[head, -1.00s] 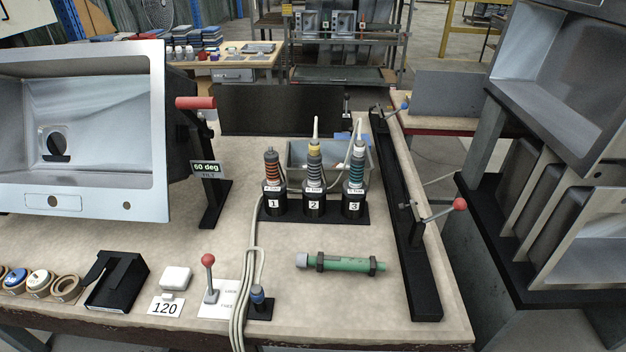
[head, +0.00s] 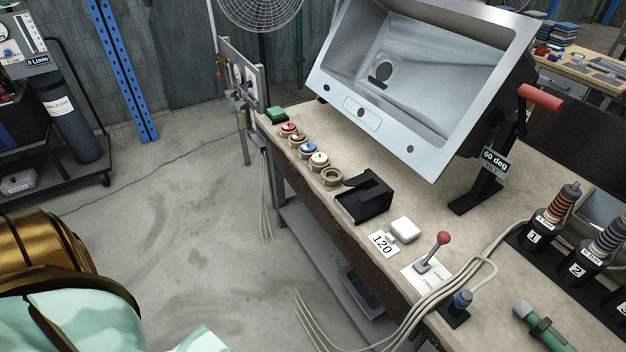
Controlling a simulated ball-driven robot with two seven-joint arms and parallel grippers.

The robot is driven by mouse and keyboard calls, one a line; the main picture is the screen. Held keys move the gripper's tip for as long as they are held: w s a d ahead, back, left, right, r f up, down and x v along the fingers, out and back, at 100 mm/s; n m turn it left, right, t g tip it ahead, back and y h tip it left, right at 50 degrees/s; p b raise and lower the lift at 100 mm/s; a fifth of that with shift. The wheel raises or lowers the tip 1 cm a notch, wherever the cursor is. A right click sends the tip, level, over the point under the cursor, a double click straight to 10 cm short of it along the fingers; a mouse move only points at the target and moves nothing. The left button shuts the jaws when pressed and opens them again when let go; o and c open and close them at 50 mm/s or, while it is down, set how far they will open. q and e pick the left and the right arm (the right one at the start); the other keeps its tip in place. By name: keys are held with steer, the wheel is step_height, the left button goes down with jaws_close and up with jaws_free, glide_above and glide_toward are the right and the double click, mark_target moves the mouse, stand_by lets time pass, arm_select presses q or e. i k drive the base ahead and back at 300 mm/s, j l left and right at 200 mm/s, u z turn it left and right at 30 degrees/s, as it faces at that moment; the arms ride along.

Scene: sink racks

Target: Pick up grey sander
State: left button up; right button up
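Corded tools stand upright in black numbered holders at the right edge. Tool 1 (head: 561,208) is dark grey with orange rings. Tool 2 (head: 608,238) is grey with dark rings and a lighter top. Holder 3 (head: 617,305) is cut off by the picture edge, and its tool is out of view. I cannot tell from labels which one is the grey sander. Neither of my grippers is in view.
A tilted steel sink (head: 425,75) stands on the workbench. Cables hang over the edge. Floor at left is open.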

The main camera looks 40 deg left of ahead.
mark_target(596, 254)
steer(key=u, duration=0.7)
steer(key=z, duration=1.35)
steer(key=j, duration=0.15)
steer(key=k+u, duration=0.05)
steer(key=k, duration=0.05)
